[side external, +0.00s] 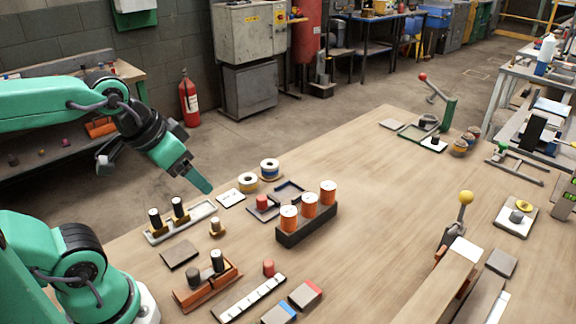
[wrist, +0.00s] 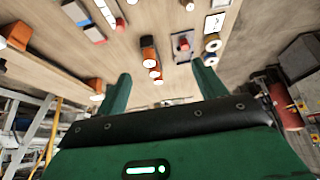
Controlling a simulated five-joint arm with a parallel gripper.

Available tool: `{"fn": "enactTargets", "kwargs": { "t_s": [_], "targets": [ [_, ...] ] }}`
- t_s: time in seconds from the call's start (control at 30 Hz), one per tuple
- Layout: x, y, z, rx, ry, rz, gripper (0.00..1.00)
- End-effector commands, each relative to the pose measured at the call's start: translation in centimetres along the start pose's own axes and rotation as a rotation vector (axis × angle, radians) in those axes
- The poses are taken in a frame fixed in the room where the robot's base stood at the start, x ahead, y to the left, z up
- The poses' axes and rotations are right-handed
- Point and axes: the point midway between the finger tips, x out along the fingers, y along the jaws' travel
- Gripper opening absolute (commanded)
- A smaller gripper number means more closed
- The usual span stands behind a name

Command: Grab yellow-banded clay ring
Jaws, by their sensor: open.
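The yellow-banded clay ring (side external: 248,183) lies on the table, a pale ring with a yellow band, between a white plate and a blue-banded ring (side external: 269,169). My gripper (side external: 207,188) is above the table, to the left of the yellow-banded ring and apart from it. In the wrist view, my gripper's (wrist: 160,72) two green fingers are spread with nothing between them. The yellow-banded ring (wrist: 211,43) shows small there, beyond and right of the right finger, with the blue-banded ring (wrist: 209,60) just below it.
A dark rack (side external: 307,226) of orange spools stands right of the rings. The white plate (side external: 231,198), a red piece (side external: 262,202) on a dark plate and a tray (side external: 180,222) with black-topped pegs are close by.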

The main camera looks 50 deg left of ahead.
Motion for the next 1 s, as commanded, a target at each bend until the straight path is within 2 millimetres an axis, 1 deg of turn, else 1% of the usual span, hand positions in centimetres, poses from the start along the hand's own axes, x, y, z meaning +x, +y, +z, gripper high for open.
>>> {"fn": "enactTargets", "kwargs": {
  "t_s": [0.03, 0.07, 0.4, 0.57, 0.77, 1.0],
  "targets": [
    [0.0, 0.0, 0.0, 0.000, 0.000, 0.000, 0.70],
    [0.0, 0.0, 0.0, 0.000, 0.000, 0.000, 0.74],
    [0.0, 0.0, -0.1, 0.001, -0.002, -0.001, 0.74],
    [0.1, -0.3, -0.8, 0.011, -0.015, -0.005, 0.74],
    [0.8, -1.0, -2.9, 0.047, -0.055, -0.015, 0.74],
    [2.5, -2.6, -6.4, 0.110, -0.125, -0.025, 0.74]
  ]
}}
